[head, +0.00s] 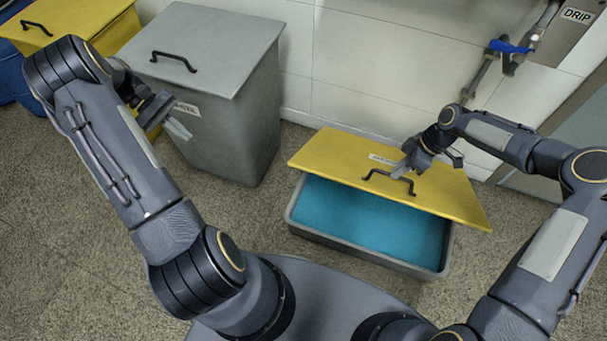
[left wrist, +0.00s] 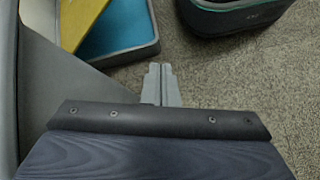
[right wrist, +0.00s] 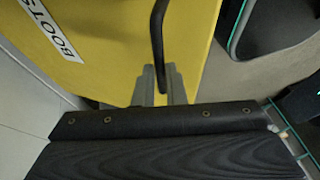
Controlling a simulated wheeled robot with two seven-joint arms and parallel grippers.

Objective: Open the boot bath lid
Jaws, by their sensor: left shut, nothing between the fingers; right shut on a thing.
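The boot bath is a low grey tray (head: 450,262) on the floor with a blue inside (head: 365,218). Its yellow lid (head: 320,152) is tilted, its front edge raised above the tray so the blue shows beneath. The lid has a black handle (head: 375,173) and a white label, which reads BOOTS (right wrist: 62,35) in the right wrist view. My right gripper (head: 405,172) is shut on the handle (right wrist: 158,45). My left gripper (head: 170,125) is shut and empty, in front of the grey bin; its fingertips show in the left wrist view (left wrist: 160,75).
A tall grey bin (head: 230,115) with a flat lid and black handle stands at the back left. A yellow-lidded bin (head: 85,20) is beside it. A blue-handled valve (head: 510,47) and a DRIP sign (head: 577,15) are on the wall. Floor left of the tray is clear.

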